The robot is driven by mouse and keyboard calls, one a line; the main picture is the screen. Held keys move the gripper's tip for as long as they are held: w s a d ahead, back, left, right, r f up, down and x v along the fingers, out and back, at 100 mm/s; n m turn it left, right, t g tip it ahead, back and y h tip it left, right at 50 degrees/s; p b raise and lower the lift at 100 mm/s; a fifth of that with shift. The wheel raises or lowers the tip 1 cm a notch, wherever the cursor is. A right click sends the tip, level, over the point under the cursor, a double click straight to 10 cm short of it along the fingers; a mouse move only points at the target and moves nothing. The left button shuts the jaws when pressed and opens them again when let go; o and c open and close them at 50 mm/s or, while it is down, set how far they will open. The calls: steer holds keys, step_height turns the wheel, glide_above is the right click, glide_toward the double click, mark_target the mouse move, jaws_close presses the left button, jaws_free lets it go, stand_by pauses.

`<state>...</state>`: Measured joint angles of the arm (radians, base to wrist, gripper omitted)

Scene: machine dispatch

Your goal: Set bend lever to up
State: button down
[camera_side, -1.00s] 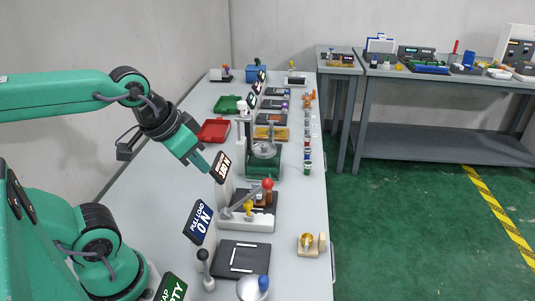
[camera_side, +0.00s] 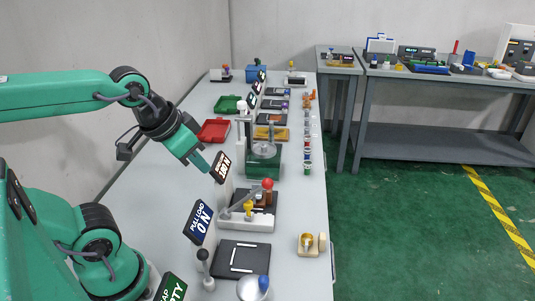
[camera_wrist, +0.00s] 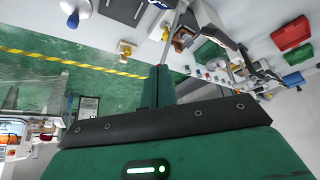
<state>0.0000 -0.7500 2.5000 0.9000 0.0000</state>
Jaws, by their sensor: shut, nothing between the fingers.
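The lever with a red ball knob (camera_side: 267,184) stands on a white and dark base (camera_side: 262,223) in the middle of the bench. Its grey arm slants up to the right toward the knob. I cannot read a label that names it as the bend lever. My gripper (camera_side: 203,164) is shut and empty, up and to the left of the lever, close to a tilted dark sign (camera_side: 220,167). In the wrist view my closed green fingers (camera_wrist: 159,72) show at the centre, with a grey bar beyond their tips; I cannot tell whether they touch it.
A "PULL LOAD ON" sign (camera_side: 199,221) and a black-knobbed stick (camera_side: 204,256) stand nearer the camera. A green machine (camera_side: 263,160) stands behind the lever. Red (camera_side: 214,131) and green (camera_side: 227,104) trays lie farther back. Small items line the bench's right edge.

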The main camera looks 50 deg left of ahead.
steer(key=c, duration=1.2)
jaws_free()
steer(key=shift+w, duration=0.15)
steer(key=shift+o, duration=0.3)
steer(key=shift+w, duration=0.2)
steer(key=m+g, duration=0.5)
steer(key=m, duration=0.1)
glide_above(267, 179)
steer(key=f, duration=0.6)
steer(key=shift+s, duration=0.35)
steer(key=shift+w+f+g, duration=0.3)
steer(key=shift+w+f, duration=0.1)
steer(key=shift+f, duration=0.15)
